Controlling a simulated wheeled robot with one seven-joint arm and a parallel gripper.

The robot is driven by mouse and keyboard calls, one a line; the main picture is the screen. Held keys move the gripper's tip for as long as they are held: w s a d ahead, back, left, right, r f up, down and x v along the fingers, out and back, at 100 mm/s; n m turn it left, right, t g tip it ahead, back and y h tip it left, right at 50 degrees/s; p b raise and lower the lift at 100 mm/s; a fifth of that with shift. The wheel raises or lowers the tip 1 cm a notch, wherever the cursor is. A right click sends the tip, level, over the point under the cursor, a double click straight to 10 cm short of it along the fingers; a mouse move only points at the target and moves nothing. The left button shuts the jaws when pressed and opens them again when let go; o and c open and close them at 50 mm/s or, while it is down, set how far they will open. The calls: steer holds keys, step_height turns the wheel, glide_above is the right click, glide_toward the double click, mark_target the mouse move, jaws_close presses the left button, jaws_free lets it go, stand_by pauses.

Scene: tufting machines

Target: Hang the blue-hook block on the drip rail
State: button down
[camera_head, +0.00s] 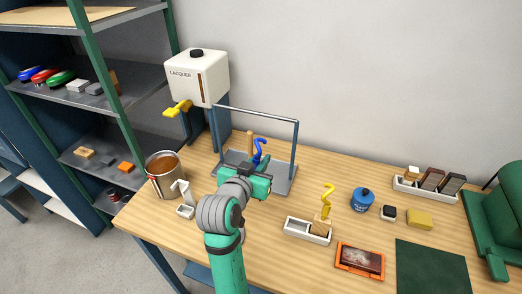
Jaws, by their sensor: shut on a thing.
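The blue hook (260,148) rises in an S shape just above my gripper (258,174). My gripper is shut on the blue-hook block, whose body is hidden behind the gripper. The drip rail (262,113) is a grey bar on two posts over a flat metal tray (281,186). The hook is in front of or under the bar in the picture and appears below it, apart from it. A tan upright piece (250,140) shows just left of the hook; I cannot tell what it belongs to.
A block with a yellow hook (324,219) stands in a white tray (296,226) to the right. A lacquer tank (198,78) with a yellow tap and an open can (163,174) stand left of the rail.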

steer(key=w+r+x, duration=0.1)
steer(key=r+x, duration=0.2)
steer(key=x, duration=1.2)
steer(key=shift+w, duration=0.4)
stand_by(1.0)
steer(key=shift+d, duration=0.3)
steer(key=c, duration=1.7)
jaws_free()
steer(key=shift+a, duration=0.1)
steer(key=shift+o, duration=0.2)
steer(key=shift+s, duration=0.1)
